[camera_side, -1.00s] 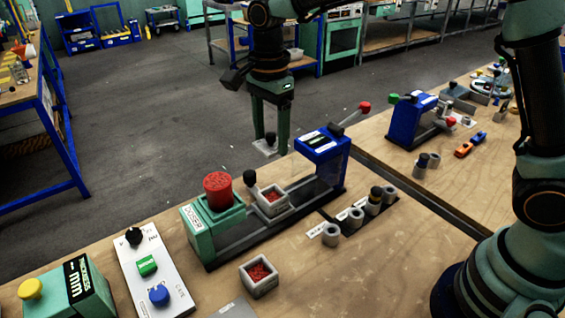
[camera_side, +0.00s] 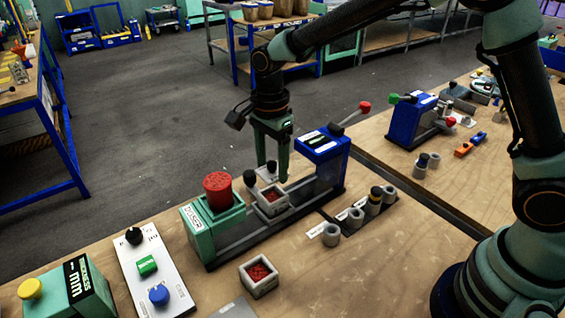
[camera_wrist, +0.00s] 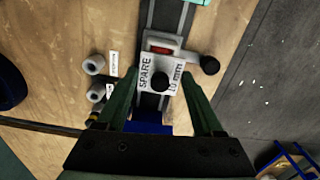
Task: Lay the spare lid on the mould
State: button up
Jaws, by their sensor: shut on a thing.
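My gripper (camera_side: 272,166) is shut on the spare lid (camera_side: 262,173), a pale square plate with a black knob. In the wrist view the lid (camera_wrist: 148,87) reads "SPARE 10 mm" and lies between the fingers (camera_wrist: 160,84). The mould (camera_side: 273,208) is a grey square box with red granules inside, standing on the press slide. The lid is held above the mould, toward its far side. In the wrist view it covers part of the mould, and a strip of red (camera_wrist: 161,47) still shows. The gap in height is hard to judge.
A black-knobbed handle (camera_side: 250,178) stands beside the mould. The green doser (camera_side: 196,235) with its red top is left, the blue press head (camera_side: 321,145) right. A second box of red granules (camera_side: 259,279) sits on the bench in front; grey cylinders (camera_side: 331,236) stand at right.

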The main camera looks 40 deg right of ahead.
jog(key=shift+f, duration=2)
jog(key=shift+f, duration=0.75)
jog(key=o, duration=1.4)
notch_tip(320, 180, up, 12)
jog(key=shift+f, duration=0.25)
jog(key=shift+d+r, duration=0.25)
jog(key=shift+r, duration=0.3)
jog(key=s+d+r+n+t, duration=0.1)
jog(key=s+d+n+t, duration=0.1)
jog(key=s+d+n, duration=0.2)
jog(key=s+d+r+n+t, duration=0.1)
jog(key=s+d+r+n, duration=0.1)
jog(key=s+d+n, duration=0.3)
jog(key=s+d+r+n+t, duration=0.2)
jog(key=s+d+n, duration=0.3)
jog(key=n, duration=0.2)
jog(key=shift+s+d+r+n+t, duration=0.2)
jog(key=shift+s+d+n+t, duration=0.1)
jog(key=shift+n, duration=0.1)
